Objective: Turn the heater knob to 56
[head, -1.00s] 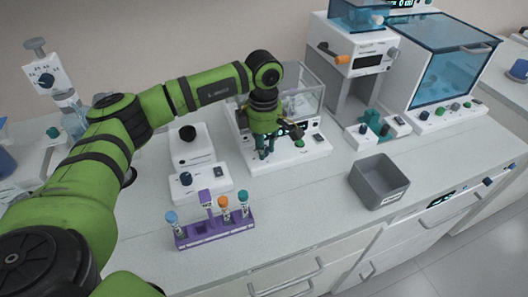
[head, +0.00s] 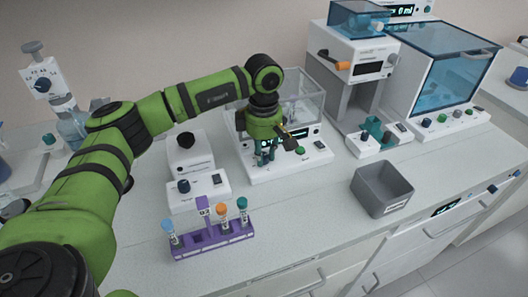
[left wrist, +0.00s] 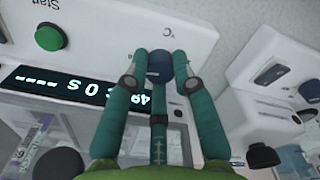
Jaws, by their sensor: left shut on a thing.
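The heater (head: 318,157) is the white unit with a clear-walled box on top, a dark display and a green Start button (left wrist: 49,38). Its dark blue knob (left wrist: 160,64) sits beside a °C mark in the left wrist view. My left gripper (head: 265,160) points down at the front left of the panel. Its teal fingers (left wrist: 160,70) are shut on the knob from both sides. The lit display (left wrist: 70,86) appears upside down in the left wrist view; a finger covers part of its digits, so I cannot read the full value. My right gripper is not in view.
A purple rack (head: 212,240) with several capped tubes stands in front. A white device with a blue knob (head: 196,188) is left of the heater. A grey bin (head: 382,188) stands to the right. The counter between heater and bin is clear.

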